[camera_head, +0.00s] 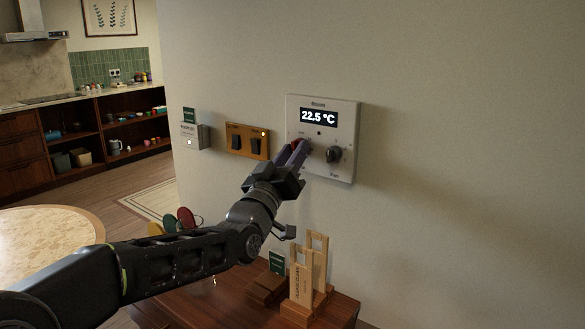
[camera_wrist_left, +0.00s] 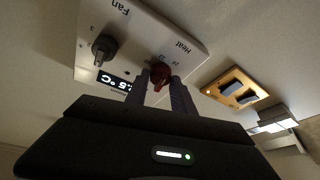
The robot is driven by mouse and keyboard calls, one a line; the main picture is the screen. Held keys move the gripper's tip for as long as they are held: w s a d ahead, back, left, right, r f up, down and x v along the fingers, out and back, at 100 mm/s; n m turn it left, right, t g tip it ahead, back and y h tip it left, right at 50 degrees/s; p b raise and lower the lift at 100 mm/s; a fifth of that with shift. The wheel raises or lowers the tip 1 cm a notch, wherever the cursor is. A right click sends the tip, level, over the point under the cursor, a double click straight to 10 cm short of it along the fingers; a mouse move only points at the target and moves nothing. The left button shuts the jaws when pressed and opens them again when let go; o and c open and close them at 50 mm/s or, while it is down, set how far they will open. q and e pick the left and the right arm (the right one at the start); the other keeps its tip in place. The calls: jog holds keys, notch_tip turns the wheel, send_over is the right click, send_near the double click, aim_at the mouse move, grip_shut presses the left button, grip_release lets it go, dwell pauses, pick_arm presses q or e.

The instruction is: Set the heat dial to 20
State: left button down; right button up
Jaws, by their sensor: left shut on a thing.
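A pale thermostat panel (camera_head: 348,118) is mounted on the wall, and its display (camera_head: 318,117) reads 22.5 °C. The red heat dial (camera_wrist_left: 160,73) is under the word "Heat" in the left wrist view. My left gripper (camera_head: 296,152) is shut on this dial, with a finger on either side of it. In the head view the fingers hide most of the dial. The black fan dial (camera_head: 333,155) is to the right of it, clear of the fingers, and also shows in the left wrist view (camera_wrist_left: 104,47). My right gripper is not in view.
A wooden plate with two dark switches (camera_head: 247,141) is on the wall just left of the panel. Below, a wooden table (camera_head: 208,303) carries wooden hangers or tags (camera_head: 301,283) and a green card (camera_head: 277,262). The wall right of the panel is bare.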

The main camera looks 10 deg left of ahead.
pick_arm(q)
jog(key=n+g+y+p, duration=0.1)
jog(key=n, duration=0.3)
jog(key=n+y+p, duration=0.1)
jog(key=n, duration=0.3)
jog(key=r+n+g+y+p, duration=0.1)
jog(key=n, duration=0.3)
jog(key=shift+d+g+y, duration=0.15)
jog(key=shift+g+y, duration=0.15)
jog(key=shift+y, duration=0.1)
jog(key=shift+n+g+p, duration=0.5)
jog(key=shift+n+p, duration=0.5)
jog(key=shift+n, duration=0.1)
jog(key=shift+f+n+g+p, duration=0.1)
jog(key=shift+n+g+p, duration=0.2)
jog(key=shift+n+p, duration=0.35)
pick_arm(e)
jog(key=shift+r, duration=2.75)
pick_arm(q)
jog(key=c, duration=1.1)
grip_release()
